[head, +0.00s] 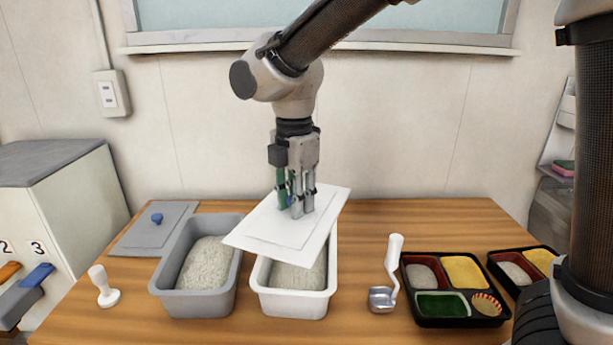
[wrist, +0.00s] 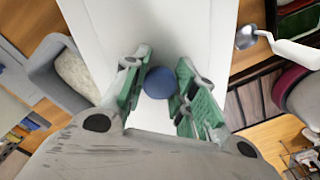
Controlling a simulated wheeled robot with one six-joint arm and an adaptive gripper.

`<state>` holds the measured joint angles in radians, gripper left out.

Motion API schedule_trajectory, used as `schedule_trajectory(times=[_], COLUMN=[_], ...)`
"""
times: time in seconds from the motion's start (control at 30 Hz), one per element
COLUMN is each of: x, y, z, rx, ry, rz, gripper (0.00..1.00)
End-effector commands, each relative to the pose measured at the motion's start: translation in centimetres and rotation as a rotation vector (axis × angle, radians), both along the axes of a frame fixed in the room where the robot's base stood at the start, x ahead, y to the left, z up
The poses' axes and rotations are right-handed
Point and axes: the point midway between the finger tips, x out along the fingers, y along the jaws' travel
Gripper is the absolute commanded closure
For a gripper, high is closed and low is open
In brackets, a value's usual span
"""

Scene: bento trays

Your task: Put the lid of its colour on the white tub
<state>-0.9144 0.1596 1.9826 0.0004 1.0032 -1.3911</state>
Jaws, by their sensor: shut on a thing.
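The white tub (head: 291,304) stands on the table with pale grains inside. The white lid (head: 262,226) is over the tub, tilted and turned askew, covering its back part; the front of the tub's opening shows. I cannot tell whether the lid touches the rim. My gripper (head: 297,207) is shut on the lid's blue knob; in the wrist view the knob (wrist: 159,83) sits between the green finger pads, with the white lid (wrist: 150,30) beyond it.
A grey tub (head: 193,305) of grains stands close at left, with a grey lid (head: 140,236) lying behind it. A scoop (head: 382,299) and a bento tray (head: 457,321) are at right, another tray (head: 497,253) beyond. A white stamp-like tool (head: 104,288) stands at far left.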

Motion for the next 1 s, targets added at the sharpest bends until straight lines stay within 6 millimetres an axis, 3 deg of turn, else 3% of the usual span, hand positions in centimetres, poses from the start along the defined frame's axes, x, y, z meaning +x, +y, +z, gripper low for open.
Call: schedule_trajectory(times=[0.3, 0.47, 1.0], x=[-0.3, -0.3, -0.2], y=[-0.6, -0.6, -0.6], z=[-1.2, -1.9, -6.8], rx=[0.003, 0.002, 0.003], ry=[-0.002, -0.001, -0.001], rz=[0.261, 0.284, 0.281], gripper=[0.97, 0.97, 0.97])
